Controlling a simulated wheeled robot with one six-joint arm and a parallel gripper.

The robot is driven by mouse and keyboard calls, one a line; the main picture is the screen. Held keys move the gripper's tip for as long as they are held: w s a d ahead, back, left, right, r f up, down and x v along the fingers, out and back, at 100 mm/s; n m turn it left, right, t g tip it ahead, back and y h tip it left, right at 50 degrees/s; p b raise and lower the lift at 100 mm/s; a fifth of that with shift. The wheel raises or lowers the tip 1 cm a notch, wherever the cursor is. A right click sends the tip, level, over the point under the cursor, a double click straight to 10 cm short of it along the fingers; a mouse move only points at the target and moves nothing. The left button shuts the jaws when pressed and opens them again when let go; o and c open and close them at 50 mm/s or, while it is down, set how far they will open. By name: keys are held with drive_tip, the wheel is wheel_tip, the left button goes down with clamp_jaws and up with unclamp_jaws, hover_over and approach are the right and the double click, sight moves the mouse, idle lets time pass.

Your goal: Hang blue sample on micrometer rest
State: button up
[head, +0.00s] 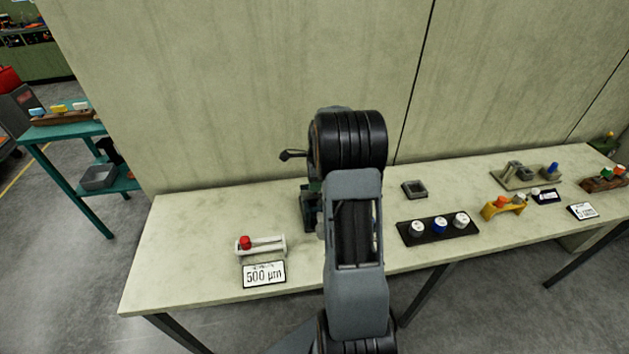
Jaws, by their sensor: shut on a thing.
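A white two-rail rest (268,246) stands on the left part of the bench, behind a card (264,274) reading "500 µm". A red-ended piece (245,242) sits at its left end; the rest of the rails looks bare. A blue-topped piece (439,226) stands in the middle of a black tray, between two white-topped ones. Another blue piece (551,169) stands on a grey-green holder at the far right. I cannot tell which is the task's blue sample.
The long pale bench (190,240) is backed by a wall. A dark device with a side handle (292,155) is partly hidden behind my arm. The bench's left end is clear.

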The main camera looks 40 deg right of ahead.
drive_tip(key=shift+f+b, duration=0.5)
drive_tip(key=shift+f, duration=0.4)
drive_tip(key=o, duration=1)
drive_tip(key=shift+c, duration=0.2)
drive_tip(key=shift+r, duration=0.1)
wheel_tip(320, 180, up, 14)
drive_tip(key=d, duration=0.1)
drive_tip(key=shift+s+d+b, duration=0.2)
drive_tip(key=shift+s+b, duration=0.2)
drive_tip(key=shift+b, duration=0.05)
drive_tip(key=shift+f, duration=0.2)
